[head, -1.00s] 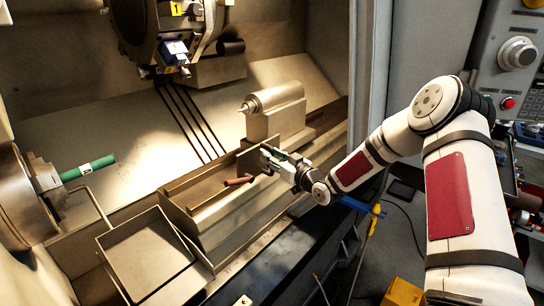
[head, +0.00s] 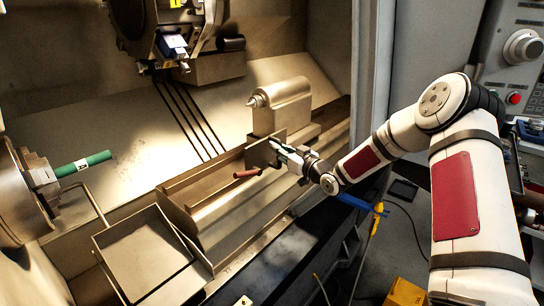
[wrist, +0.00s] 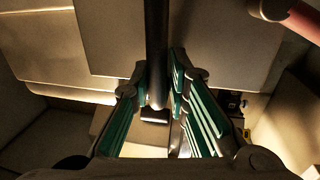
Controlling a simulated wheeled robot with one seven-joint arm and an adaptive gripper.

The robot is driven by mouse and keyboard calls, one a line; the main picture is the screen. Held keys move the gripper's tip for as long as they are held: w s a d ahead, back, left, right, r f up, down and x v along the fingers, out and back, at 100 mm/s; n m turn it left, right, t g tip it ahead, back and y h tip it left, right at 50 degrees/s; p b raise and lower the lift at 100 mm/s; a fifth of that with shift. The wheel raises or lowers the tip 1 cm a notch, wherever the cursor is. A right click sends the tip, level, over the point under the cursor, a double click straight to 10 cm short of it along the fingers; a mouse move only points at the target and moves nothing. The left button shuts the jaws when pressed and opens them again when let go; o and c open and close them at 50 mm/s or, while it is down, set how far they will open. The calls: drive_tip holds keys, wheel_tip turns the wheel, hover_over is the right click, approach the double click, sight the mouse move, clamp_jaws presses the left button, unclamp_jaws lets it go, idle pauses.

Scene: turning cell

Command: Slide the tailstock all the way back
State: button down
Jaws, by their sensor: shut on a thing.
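The tailstock (head: 283,103) is a metal block with a pointed centre facing left, on the bed rails toward the right end. A plate (head: 262,152) and a red-tipped lever (head: 247,173) are at its front. My gripper (head: 279,149) is at this plate, shut on a dark upright bar. In the wrist view the dark bar (wrist: 157,45) stands between the green-padded fingers, and the red lever (wrist: 302,20) shows at upper right. The exact contact is partly hidden by the fingers in the head view.
The bed rails (head: 235,207) run from the tray (head: 145,250) up to the tailstock. A chuck (head: 20,190) holding a green bar (head: 85,164) is at far left. The tool turret (head: 165,30) hangs above. A door edge (head: 372,80) stands close beyond my arm.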

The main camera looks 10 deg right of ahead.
drive_tip(key=w+d+b, duration=0.1)
drive_tip(key=d, duration=0.1)
drive_tip(key=w+d+b, duration=0.1)
drive_tip(key=w+d, duration=0.1)
drive_tip(key=shift+w+d, duration=0.15)
drive_tip(key=shift+d, duration=0.25)
drive_tip(key=shift+w+d+r, duration=0.1)
drive_tip(key=shift+d+r, duration=0.1)
drive_tip(key=shift+d, duration=0.1)
drive_tip(key=c, duration=1.6)
unclamp_jaws()
drive_tip(key=shift+d, duration=0.1)
drive_tip(key=shift+a, duration=0.25)
drive_tip(key=v, duration=1.2)
drive_tip(key=shift+f, duration=0.15)
